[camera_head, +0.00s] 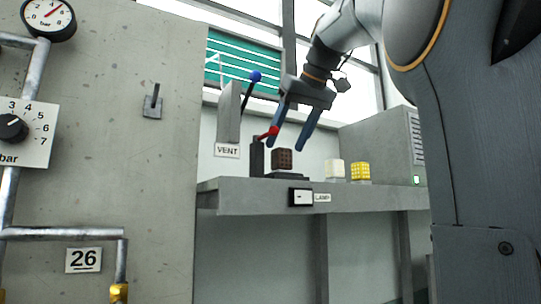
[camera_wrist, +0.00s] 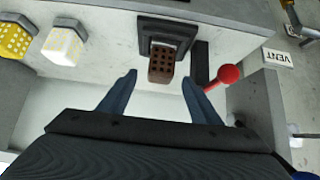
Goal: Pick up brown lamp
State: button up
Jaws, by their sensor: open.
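The brown lamp (camera_head: 282,159) is a small dark brown block with a grid of holes. It sits on a dark base (camera_head: 287,176) on the grey shelf. In the wrist view the brown lamp (camera_wrist: 162,66) is just beyond the fingertips, roughly centred between them. My gripper (camera_head: 289,141) is open and empty, its blue fingers pointing down above and near the lamp. In the wrist view my gripper (camera_wrist: 160,80) shows both fingers apart, with a gap between them and the lamp.
A red-knobbed lever (camera_head: 268,134) stands just left of the lamp, close to one finger. A white lamp (camera_head: 335,168) and a yellow lamp (camera_head: 360,171) stand to the right on the shelf (camera_head: 260,196). A blue-knobbed lever (camera_head: 255,77) is above the VENT label (camera_head: 227,150).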

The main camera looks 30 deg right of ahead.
aim_at(276, 161)
jog(key=shift+p+x, duration=1.35)
jog(key=shift+x, duration=2.6)
jog(key=shift+w+r, duration=0.15)
jog(key=shift+r, duration=0.1)
jog(key=c, duration=1.2)
